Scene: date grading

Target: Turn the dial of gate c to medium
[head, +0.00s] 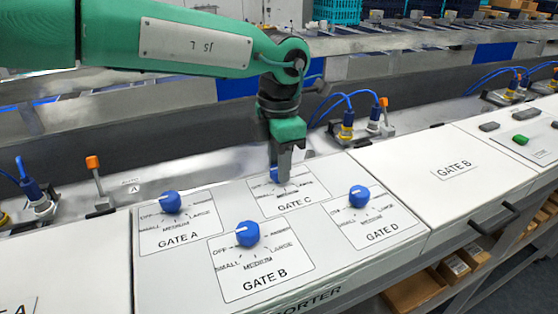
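The gate C panel (303,206) is at the back middle of the white control box. Its blue dial (275,174) is mostly hidden behind my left gripper (283,178). The fingers come down over the dial from above, and a little blue shows beside them. I cannot see clearly whether they are closed on it. The dial's pointer is hidden, so its setting cannot be read. My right gripper is not in the view.
Blue dials stand close by: gate A (171,202), gate B (247,234) and gate D (359,196). Behind the box are cables, blue-and-yellow fittings (347,127) and an orange-tipped lever (384,108). A white lid labelled gate B (440,190) is to the right.

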